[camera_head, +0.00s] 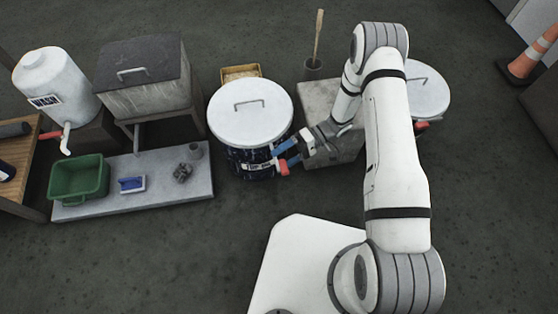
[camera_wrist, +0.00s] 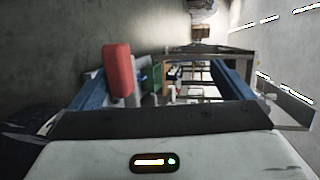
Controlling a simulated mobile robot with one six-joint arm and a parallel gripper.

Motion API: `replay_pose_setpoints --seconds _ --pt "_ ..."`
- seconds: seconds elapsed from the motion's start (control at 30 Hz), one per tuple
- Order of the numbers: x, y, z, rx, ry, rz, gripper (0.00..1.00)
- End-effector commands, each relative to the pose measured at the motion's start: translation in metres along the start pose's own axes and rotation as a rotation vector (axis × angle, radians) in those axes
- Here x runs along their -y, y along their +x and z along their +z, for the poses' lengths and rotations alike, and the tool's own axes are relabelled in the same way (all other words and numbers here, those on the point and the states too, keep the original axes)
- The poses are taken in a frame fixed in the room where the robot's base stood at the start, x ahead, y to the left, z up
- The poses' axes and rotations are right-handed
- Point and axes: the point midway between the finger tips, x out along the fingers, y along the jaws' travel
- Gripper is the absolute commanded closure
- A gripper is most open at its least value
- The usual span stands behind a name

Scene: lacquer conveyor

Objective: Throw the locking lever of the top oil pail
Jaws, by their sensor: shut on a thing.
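A dark blue oil pail (camera_head: 238,163) with a white lid (camera_head: 250,113) and a wire handle stands in the middle of the head view. A red-ended locking lever (camera_head: 283,169) shows at its lower right side. My gripper (camera_head: 281,155) reaches in from the right at the pail's side, its blue fingers around the lever area. In the wrist view the red lever end (camera_wrist: 118,72) stands close beside the left blue finger. The exact contact is partly hidden by the fingers.
A second white-lidded pail (camera_head: 428,92) stands behind my arm at right. A grey block (camera_head: 318,98) is between the pails. At left are a wash tank (camera_head: 55,85), a lidded box (camera_head: 145,75) and a green tub (camera_head: 80,178). The floor in front is clear.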

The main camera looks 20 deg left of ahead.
Motion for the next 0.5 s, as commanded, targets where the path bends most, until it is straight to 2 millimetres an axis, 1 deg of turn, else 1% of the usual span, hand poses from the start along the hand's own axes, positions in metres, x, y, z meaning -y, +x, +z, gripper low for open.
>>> replay_pose_setpoints --seconds 0.03,0.13,0.43,0.47,0.5 --pt "0.005 -0.008 -0.004 -0.007 -0.012 -0.005 0.18" --pt "0.004 -0.015 -0.005 -0.006 -0.012 -0.005 0.19" --pt "-0.001 -0.034 -0.007 -0.004 -0.01 -0.006 0.27" --pt "-0.001 -0.035 -0.007 -0.004 -0.01 -0.005 0.45" --pt "-0.002 -0.036 -0.007 -0.004 -0.009 -0.004 0.58"
